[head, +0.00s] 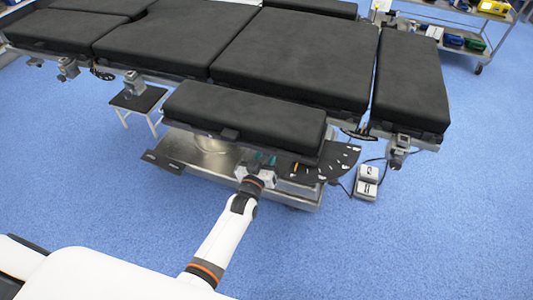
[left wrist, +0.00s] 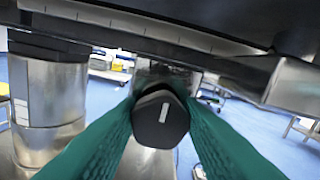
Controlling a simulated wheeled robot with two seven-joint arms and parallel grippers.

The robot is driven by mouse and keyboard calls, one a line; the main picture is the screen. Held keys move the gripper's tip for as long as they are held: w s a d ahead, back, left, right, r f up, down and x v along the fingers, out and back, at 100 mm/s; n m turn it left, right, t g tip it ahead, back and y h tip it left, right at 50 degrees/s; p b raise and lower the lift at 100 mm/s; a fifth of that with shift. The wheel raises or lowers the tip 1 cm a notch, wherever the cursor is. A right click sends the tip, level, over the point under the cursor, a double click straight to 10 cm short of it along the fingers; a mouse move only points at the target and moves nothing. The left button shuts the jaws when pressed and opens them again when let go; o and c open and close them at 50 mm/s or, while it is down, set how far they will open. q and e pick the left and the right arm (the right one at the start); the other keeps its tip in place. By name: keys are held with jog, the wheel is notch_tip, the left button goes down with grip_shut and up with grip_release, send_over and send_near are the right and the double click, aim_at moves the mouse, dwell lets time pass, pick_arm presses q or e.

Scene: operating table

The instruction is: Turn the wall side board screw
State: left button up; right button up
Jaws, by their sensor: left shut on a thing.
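The side board (head: 243,115) is a black padded board along the near side of the operating table. In the left wrist view, the screw (left wrist: 158,118) is a dark, faceted knob with a white mark on its face. My left gripper (head: 262,160) reaches under the near edge of the board. In the left wrist view, the green fingers of my left gripper (left wrist: 160,105) are shut on the knob, one on each side. The knob is hidden in the head view. My right gripper is not in view.
The black operating table (head: 290,52) fills the back. Its metal base (head: 205,150) stands beside my left arm. A dark fan-shaped plate (head: 333,163) and a foot pedal (head: 367,180) are to the right. Blue floor is clear in front.

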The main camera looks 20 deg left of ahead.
pick_arm(q)
jog(key=shift+f, duration=0.1)
jog(key=o, duration=1)
jog(key=s+p, duration=0.1)
jog(key=s, duration=1.1)
jog(key=shift+a+p, duration=0.2)
jog(key=shift+p, duration=0.15)
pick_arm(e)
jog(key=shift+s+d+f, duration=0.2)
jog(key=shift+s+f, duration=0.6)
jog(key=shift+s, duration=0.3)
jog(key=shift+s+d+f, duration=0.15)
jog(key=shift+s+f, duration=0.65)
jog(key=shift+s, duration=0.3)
